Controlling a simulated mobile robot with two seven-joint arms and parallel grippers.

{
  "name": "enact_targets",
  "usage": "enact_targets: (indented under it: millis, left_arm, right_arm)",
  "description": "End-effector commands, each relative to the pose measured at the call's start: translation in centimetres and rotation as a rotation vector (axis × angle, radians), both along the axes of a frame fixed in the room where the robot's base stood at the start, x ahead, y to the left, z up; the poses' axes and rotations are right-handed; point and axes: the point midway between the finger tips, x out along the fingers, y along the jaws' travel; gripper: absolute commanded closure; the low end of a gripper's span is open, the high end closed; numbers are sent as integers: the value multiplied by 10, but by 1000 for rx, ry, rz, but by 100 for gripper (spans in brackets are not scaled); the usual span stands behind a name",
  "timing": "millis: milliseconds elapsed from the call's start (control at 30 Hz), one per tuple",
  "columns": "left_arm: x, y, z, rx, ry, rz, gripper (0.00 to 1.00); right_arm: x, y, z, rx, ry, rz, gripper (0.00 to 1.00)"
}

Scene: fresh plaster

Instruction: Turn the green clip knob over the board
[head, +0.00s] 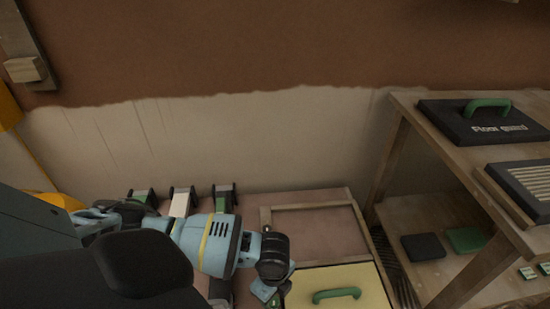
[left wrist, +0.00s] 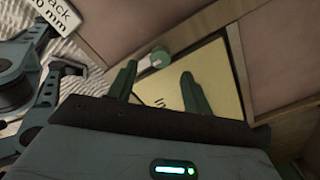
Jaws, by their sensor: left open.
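The green clip knob (left wrist: 161,57) shows in the left wrist view, with a pale tab beside it at the edge of the cream board (left wrist: 215,72). The board (head: 370,275) also shows in the head view, with a green bar handle (head: 336,295) on it. My left gripper (left wrist: 158,86) is open; its two green fingers point toward the knob, which appears just beyond and between the fingertips. Nothing is seen between the fingers. In the head view the left gripper (head: 271,292) is at the board's left edge, and the knob cannot be made out there. My right gripper is not in view.
A wooden bench (head: 400,105) stands at the right, carrying a dark float with a green handle (head: 487,120) and a slatted block (head: 525,185). Dark and green pads (head: 466,240) lie on its lower shelf. Several clamp-like items (head: 181,200) stand behind my left arm. The half-plastered wall (head: 250,130) is behind.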

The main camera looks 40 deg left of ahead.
Motion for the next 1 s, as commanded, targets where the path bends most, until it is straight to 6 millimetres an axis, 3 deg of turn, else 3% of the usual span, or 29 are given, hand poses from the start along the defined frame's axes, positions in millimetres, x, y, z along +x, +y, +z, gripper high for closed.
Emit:
enact_targets:
  millis: [100, 300, 700, 1000]
  left_arm:
    - [-1, 0, -22, 1, 3, 1, 50]
    - [-1, 0, -45, 0, 2, 1, 50]
    - [0, 0, -51, -1, -1, 1, 50]
    - [0, 0, -51, 0, -1, 1, 88]
  right_arm:
    - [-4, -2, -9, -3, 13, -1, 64]
    - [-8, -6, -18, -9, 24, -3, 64]
    - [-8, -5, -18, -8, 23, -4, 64]
    - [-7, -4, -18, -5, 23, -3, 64]
